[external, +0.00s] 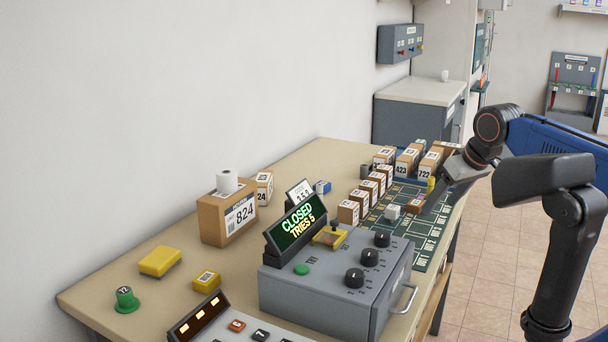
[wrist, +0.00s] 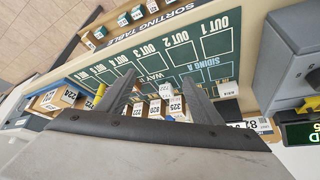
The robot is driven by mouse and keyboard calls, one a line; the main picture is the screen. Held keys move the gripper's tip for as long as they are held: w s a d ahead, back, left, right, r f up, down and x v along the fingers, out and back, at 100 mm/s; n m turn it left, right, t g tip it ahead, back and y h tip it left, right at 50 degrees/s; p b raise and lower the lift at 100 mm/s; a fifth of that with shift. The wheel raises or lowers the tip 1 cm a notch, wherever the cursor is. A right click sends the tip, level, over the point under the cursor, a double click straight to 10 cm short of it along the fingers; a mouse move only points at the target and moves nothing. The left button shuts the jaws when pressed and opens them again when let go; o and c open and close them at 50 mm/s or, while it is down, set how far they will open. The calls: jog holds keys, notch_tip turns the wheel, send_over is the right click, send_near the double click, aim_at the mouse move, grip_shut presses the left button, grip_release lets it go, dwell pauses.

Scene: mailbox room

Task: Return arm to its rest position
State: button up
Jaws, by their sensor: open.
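My gripper (wrist: 162,80) is open, its two dark fingers spread over the table in the wrist view. I see nothing held between them. In the external view my gripper (external: 440,195) hangs at the end of my arm, over the right side of the sorting table near the green mat (external: 416,241). A small reddish-brown block (external: 413,206) lies close to the fingers in that view; whether they touch is not clear. A white block (external: 392,211) sits left of it on the mat. Part of the mat is hidden behind my gripper.
Numbered boxes (external: 370,190) stand in a row along the mat, with several more (external: 407,162) behind. A grey control box (external: 330,285) with a sign reading CLOSED stands in front. A large box (external: 227,217) is at left. Tiled floor (external: 500,230) lies right of the table.

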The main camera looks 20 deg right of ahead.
jog(key=s+d+f, duration=0.2)
jog(key=s+f, duration=0.1)
jog(key=f, duration=0.4)
jog(key=s+d+f+m+h, duration=0.1)
jog(key=s+d+f, duration=0.2)
jog(key=f, duration=0.4)
jog(key=s+d+f+m+g, duration=0.1)
jog(key=s+d+f, duration=0.1)
jog(key=s+f, duration=0.2)
notch_tip(320, 180, down, 3)
jog(key=shift+s+d+f, duration=0.15)
jog(key=shift+s+d, duration=0.15)
dwell(5.6)
